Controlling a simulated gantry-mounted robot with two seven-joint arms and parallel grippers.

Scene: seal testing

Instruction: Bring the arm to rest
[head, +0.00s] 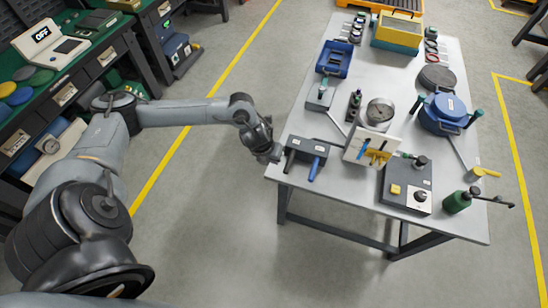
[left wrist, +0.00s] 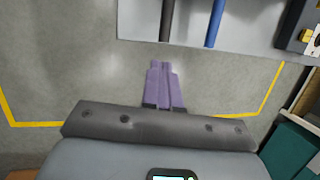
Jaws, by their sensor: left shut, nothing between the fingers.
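My left arm reaches in from the left in the head view. Its gripper (head: 274,157) is at the left edge of the grey table (head: 340,196), beside a dark block (head: 308,148) with a black handle and a blue handle (head: 315,170). In the left wrist view the purple fingers (left wrist: 165,84) are together with nothing between them, over the floor just off the table edge. The black handle (left wrist: 168,15) and blue handle (left wrist: 215,24) lie beyond the fingertips there. My right gripper is in neither view.
A dark workbench (head: 75,68) stands at far left. Open floor (head: 205,190) lies between.

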